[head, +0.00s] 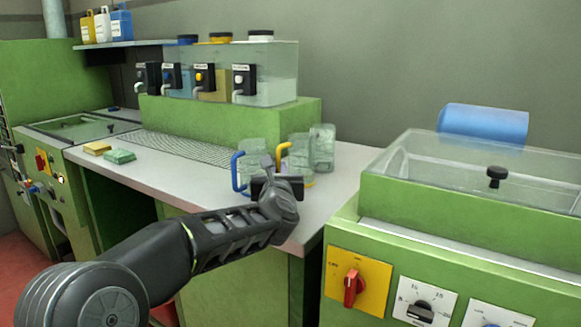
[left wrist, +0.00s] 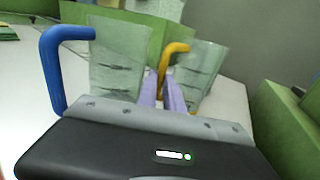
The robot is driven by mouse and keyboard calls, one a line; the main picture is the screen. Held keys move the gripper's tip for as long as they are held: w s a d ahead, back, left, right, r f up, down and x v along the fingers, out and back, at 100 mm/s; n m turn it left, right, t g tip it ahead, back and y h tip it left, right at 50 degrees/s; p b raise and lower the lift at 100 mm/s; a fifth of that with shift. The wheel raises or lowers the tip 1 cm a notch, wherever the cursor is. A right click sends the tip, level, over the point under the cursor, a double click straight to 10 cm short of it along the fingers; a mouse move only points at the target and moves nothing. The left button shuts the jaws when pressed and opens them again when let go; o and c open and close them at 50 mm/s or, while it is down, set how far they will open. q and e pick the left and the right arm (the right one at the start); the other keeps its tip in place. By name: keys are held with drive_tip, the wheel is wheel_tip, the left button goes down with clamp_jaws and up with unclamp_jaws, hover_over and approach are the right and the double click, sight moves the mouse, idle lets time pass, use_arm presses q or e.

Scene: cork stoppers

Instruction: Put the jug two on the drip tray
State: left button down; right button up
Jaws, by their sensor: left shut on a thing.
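My left gripper (head: 270,168) is at the jugs near the right end of the counter. In the left wrist view its fingers (left wrist: 164,95) are shut on the yellow handle of a clear jug (left wrist: 203,65), which also shows in the head view (head: 299,152). A clear jug with a blue handle (head: 251,156) stands just left of it, also seen in the left wrist view (left wrist: 116,60). A third clear jug (head: 322,146) stands behind. My gripper hides the lower parts of the front jugs. The drip tray (head: 185,148) is the grated strip below the dispensers. My right gripper is not in view.
Clear dispenser tanks (head: 270,75) with taps stand on a green block behind the drip tray. A yellow sponge (head: 97,148) and a green sponge (head: 119,156) lie at the counter's left. A green machine (head: 450,205) stands at the right. The counter (head: 190,180) left of the jugs is clear.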

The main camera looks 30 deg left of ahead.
use_arm(q)
drive_tip(key=shift+r, duration=0.1)
wheel_tip(320, 180, up, 18)
drive_tip(key=p, duration=0.8)
idle(0.4)
